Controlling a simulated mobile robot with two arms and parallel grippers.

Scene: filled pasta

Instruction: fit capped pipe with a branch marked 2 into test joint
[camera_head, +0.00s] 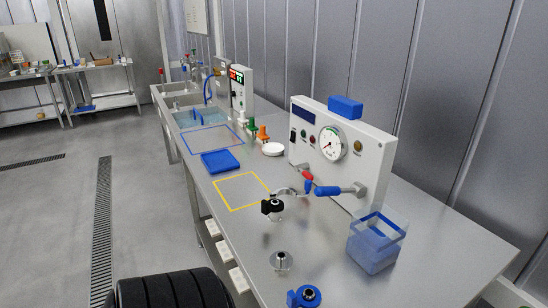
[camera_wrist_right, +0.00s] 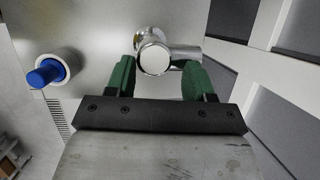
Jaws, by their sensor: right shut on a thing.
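My right gripper (camera_wrist_right: 159,66) shows in the right wrist view, its green fingers shut on a shiny metal pipe with a branch (camera_wrist_right: 154,58). The branch points right; no number can be read. In the head view, a curved metal pipe (camera_head: 288,191) with a red and a blue handle (camera_head: 327,191) sits at the front of the gauge panel; I cannot tell whether it is the test joint. A black-topped fitting (camera_head: 272,206), a round metal fitting (camera_head: 281,261) and a blue-capped fitting (camera_head: 306,295) are on the bench. Neither gripper shows in the head view.
The gauge panel (camera_head: 362,158) stands at the bench's back, with a blue-rimmed clear box (camera_head: 374,244) to its right. A blue tray (camera_head: 220,161) and a yellow outlined square (camera_head: 241,190) lie left. A blue-capped part (camera_wrist_right: 47,73) shows left in the wrist view. The bench's right end is clear.

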